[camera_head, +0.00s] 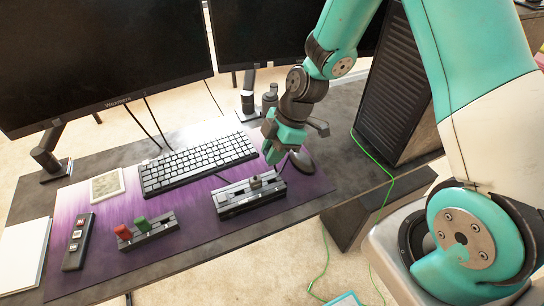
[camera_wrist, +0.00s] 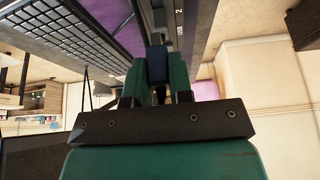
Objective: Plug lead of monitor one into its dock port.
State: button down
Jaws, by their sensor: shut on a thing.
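My gripper (camera_head: 270,152) is above the purple desk mat, at the far right end of the dock, by the mouse. In the wrist view its two teal fingers (camera_wrist: 158,70) are shut on a dark blue plug (camera_wrist: 157,62). The plug is not clear in the head view. The grey dock (camera_head: 232,203) lies on the mat with a row of ports and a small dark and tan piece (camera_head: 256,183) on top. In the wrist view the dock (camera_wrist: 196,25) runs just beyond the plug, marked "2"; I cannot tell whether they touch.
Two monitors (camera_head: 105,55) stand at the back. A keyboard (camera_head: 197,164) lies behind the dock, and a mouse (camera_head: 301,161) to its right. A holder (camera_head: 150,232) has red and green pieces. A switch box (camera_head: 78,243) is at left, a dark computer case (camera_head: 395,95) at right.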

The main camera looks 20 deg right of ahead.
jog(key=shift+d, duration=0.1)
dwell(0.3)
jog(key=shift+f, duration=0.15)
jog(key=b, duration=0.5)
send_over(268, 183)
jog(key=d, duration=0.2)
jog(key=shift+a+f, duration=0.15)
jog(key=shift+f, duration=1.2)
jog(key=shift+a+f, duration=0.1)
jog(key=shift+f, duration=1.25)
jog(key=shift+f+b, duration=1.2)
jog(key=shift+f, duration=0.15)
jog(key=c, duration=0.9)
grip_release()
jog(key=shift+c, duration=0.2)
jog(key=v, duration=1.7)
jog(key=shift+d+p, duration=0.2)
jog(key=shift+p, duration=0.15)
